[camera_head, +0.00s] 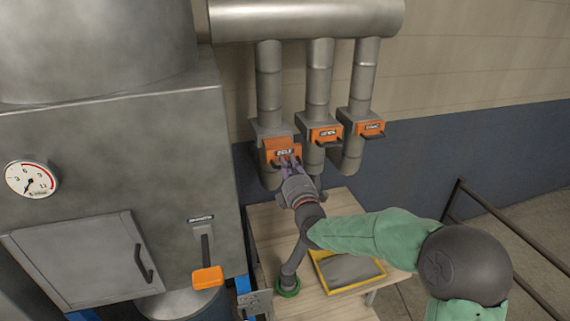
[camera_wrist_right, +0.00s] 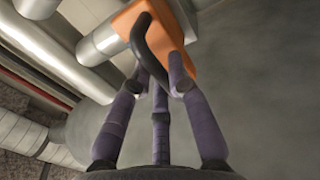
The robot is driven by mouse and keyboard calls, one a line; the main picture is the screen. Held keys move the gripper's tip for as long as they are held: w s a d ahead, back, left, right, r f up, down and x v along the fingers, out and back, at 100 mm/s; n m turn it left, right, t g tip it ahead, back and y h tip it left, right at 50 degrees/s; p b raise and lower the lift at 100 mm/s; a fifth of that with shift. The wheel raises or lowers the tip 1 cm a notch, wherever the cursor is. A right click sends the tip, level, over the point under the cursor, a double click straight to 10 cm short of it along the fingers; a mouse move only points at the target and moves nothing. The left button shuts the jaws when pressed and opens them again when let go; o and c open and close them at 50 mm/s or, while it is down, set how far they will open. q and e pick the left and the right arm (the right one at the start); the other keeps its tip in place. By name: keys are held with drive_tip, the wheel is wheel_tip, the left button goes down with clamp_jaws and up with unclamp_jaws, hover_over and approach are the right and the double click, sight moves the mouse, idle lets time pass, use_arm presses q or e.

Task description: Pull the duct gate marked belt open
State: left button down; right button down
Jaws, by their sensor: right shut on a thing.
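Three duct gates with orange plates and dark handles sit on the vertical ducts: the left gate (camera_head: 273,143), the middle gate (camera_head: 327,131) and the right gate (camera_head: 373,126). Each has a small label; the print is too small to read surely. My right gripper (camera_head: 288,164) is at the left gate, its purple fingers shut on the handle. In the right wrist view the fingers (camera_wrist_right: 160,78) close around the dark curved handle (camera_wrist_right: 146,45), below the orange plate (camera_wrist_right: 188,40). My left gripper is not in view.
A grey cabinet (camera_head: 120,165) with a gauge (camera_head: 31,179) and an orange-tipped lever (camera_head: 208,278) stands at left. A wooden table (camera_head: 268,222) below my right arm bears a yellow-edged tray (camera_head: 324,277) and a green-ringed pipe (camera_head: 288,287). A dark railing (camera_head: 505,230) is at right.

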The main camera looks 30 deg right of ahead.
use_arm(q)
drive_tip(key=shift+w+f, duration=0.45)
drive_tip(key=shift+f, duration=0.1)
use_arm(e)
drive_tip(key=shift+s+a+f, duration=0.15)
drive_tip(key=shift+s, duration=0.4)
drive_tip(key=c, duration=1.3)
unclamp_jaws()
drive_tip(key=shift+s, duration=0.1)
drive_tip(key=shift+o, duration=0.7)
drive_tip(key=shift+s, duration=0.2)
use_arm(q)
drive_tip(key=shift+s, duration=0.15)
use_arm(e)
drive_tip(key=shift+w, duration=0.1)
